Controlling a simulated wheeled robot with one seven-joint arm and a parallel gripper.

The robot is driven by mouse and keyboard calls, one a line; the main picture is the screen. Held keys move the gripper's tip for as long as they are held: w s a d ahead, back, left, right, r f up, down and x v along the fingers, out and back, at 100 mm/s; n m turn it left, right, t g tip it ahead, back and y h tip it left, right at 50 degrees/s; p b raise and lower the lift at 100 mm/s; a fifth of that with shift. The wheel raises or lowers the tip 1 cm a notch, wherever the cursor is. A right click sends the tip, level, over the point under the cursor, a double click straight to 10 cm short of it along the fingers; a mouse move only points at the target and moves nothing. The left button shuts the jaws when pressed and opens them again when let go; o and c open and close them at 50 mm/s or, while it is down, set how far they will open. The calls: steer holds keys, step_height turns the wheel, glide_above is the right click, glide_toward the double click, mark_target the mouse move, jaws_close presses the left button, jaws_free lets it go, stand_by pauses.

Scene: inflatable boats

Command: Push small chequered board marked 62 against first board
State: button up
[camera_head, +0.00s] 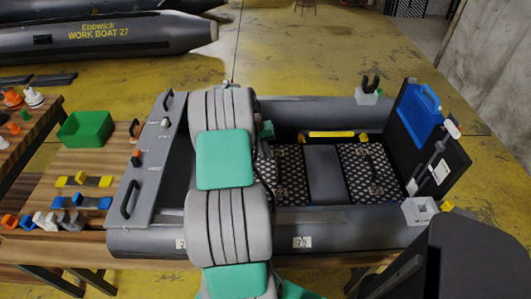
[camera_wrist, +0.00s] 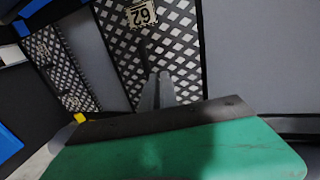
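The chequered board marked 62 (camera_wrist: 178,48) lies in the boat, its label near the top of the wrist view. In the head view this board (camera_head: 290,180) is partly hidden behind my arm. A second chequered board (camera_wrist: 58,65) lies to its left in the wrist view and to its right in the head view (camera_head: 368,172). A plain grey strip (camera_head: 322,175) separates them. My gripper (camera_wrist: 157,82) has its grey fingertips close together, over board 62's area, with nothing seen between them. Contact with the board cannot be told. The head view hides the fingertips.
The grey inflatable boat (camera_head: 370,219) rests on a bench. A yellow bar (camera_head: 332,134) lies by its far side. A grey crossboard (camera_head: 148,160) with handles is at the left. A green bin (camera_head: 86,129) stands farther left.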

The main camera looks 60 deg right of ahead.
mark_target(298, 172)
step_height(298, 172, down, 8)
steer(key=b, duration=0.5)
steer(key=shift+b, duration=0.35)
steer(key=shift+s+d+r, duration=0.1)
steer(key=shift+s, duration=0.1)
steer(key=shift+s+d+f+p, duration=0.15)
steer(key=shift+s+d, duration=0.8)
steer(key=shift+s, duration=1.05)
steer(key=shift+s+d+p, duration=0.25)
steer(key=shift+s+d, duration=0.65)
steer(key=shift+s, duration=1.1)
steer(key=shift+s+d+f+p, duration=0.15)
steer(key=shift+s+d, duration=0.8)
steer(key=shift+s, duration=1.05)
steer(key=shift+w+a+r, duration=0.1)
steer(key=shift+w+a, duration=0.15)
steer(key=shift+w, duration=0.3)
steer(key=shift+w+a+r, duration=0.1)
steer(key=shift+w+a, duration=0.1)
steer(key=shift+w, duration=0.3)
step_height(298, 172, up, 9)
steer(key=p, duration=0.6)
steer(key=shift+d+p, duration=0.15)
steer(key=shift+p, duration=0.2)
